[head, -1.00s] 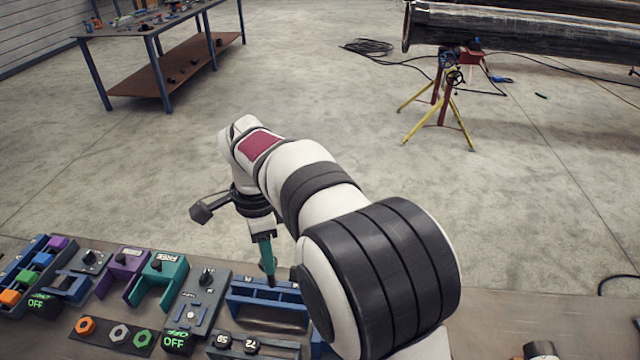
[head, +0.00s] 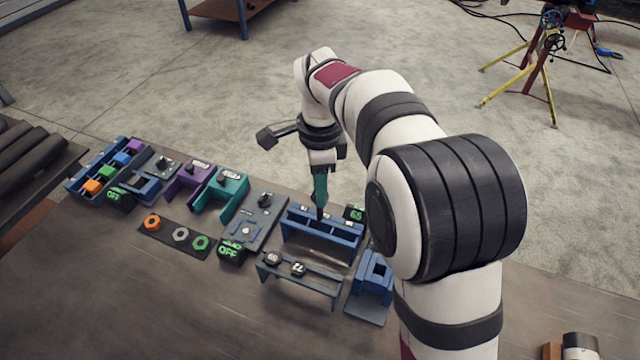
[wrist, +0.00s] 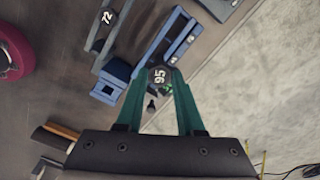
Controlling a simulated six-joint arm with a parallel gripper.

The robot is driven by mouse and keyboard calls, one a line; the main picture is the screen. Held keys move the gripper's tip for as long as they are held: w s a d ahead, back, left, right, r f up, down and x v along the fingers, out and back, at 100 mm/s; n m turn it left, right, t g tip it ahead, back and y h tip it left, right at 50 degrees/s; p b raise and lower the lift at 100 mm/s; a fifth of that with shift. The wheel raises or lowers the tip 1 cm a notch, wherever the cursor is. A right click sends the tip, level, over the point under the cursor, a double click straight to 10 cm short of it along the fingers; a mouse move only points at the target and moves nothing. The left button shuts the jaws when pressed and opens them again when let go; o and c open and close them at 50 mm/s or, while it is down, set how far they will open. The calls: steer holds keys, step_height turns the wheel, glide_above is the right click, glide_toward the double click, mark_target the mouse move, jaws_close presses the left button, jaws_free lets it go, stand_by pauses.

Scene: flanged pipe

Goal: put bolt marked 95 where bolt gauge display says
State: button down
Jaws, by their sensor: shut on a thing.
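My gripper (head: 320,212) points down over the blue slotted rack (head: 318,246). In the wrist view its teal fingers (wrist: 160,88) are shut on the bolt marked 95 (wrist: 160,76), whose dark hex head faces the camera. In the head view the fingers mostly hide this bolt. I cannot tell whether its tip is in a slot. The gauge display (head: 354,213) stands behind the rack's right end with green digits that look like 65. Its green also shows partly behind the bolt in the wrist view (wrist: 169,89).
A grey stand (head: 315,285) in front of the rack holds a bolt marked 72 (head: 298,268) and another bolt (head: 271,258). A blue block (head: 372,273) stands to the right. A grey switch box (head: 262,215) and a teal bracket (head: 222,195) lie left.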

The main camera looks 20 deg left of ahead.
mark_target(320, 218)
steer(key=shift+f, duration=1.2)
steer(key=shift+f, duration=0.1)
steer(key=shift+f, duration=1.85)
steer(key=shift+f, duration=0.1)
steer(key=shift+f, duration=0.7)
steer(key=shift+f, duration=0.6)
